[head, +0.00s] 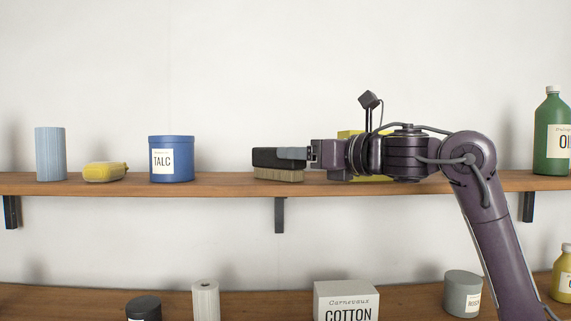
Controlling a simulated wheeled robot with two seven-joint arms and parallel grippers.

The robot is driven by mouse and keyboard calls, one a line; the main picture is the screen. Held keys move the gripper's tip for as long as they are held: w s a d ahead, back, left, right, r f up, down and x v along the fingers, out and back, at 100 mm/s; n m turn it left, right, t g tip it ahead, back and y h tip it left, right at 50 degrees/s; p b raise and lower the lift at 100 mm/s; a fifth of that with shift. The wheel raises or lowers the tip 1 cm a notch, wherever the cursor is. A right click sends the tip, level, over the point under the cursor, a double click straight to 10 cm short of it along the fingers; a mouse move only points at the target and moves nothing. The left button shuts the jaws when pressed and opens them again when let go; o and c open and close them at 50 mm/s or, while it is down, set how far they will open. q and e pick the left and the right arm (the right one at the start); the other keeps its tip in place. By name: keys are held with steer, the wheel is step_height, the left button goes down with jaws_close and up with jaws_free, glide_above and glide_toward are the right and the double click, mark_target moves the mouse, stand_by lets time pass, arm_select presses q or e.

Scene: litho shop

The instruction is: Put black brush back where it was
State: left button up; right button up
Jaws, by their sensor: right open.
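The black brush (277,159) has a dark top and pale bristles. It sits upright on the upper wooden shelf, bristles down, just left of the middle of the view. My right gripper (292,154) comes in from the right at the brush's height. Its jaws are open and its grey fingers are at the right part of the brush's dark top. Whether the fingers touch the brush cannot be told. My left gripper is not in view.
The upper shelf (220,184) also holds a blue TALC tin (172,172), a yellow sponge-like item (104,172), a light blue roll (50,154) and a green bottle (552,130). A yellow object (350,134) is partly behind my right arm. The lower shelf holds a COTTON box (346,302).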

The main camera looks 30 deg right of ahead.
steer(key=b+v, duration=0.1)
steer(key=v, duration=0.5)
steer(key=shift+b, duration=0.3)
steer(key=shift+s, duration=0.1)
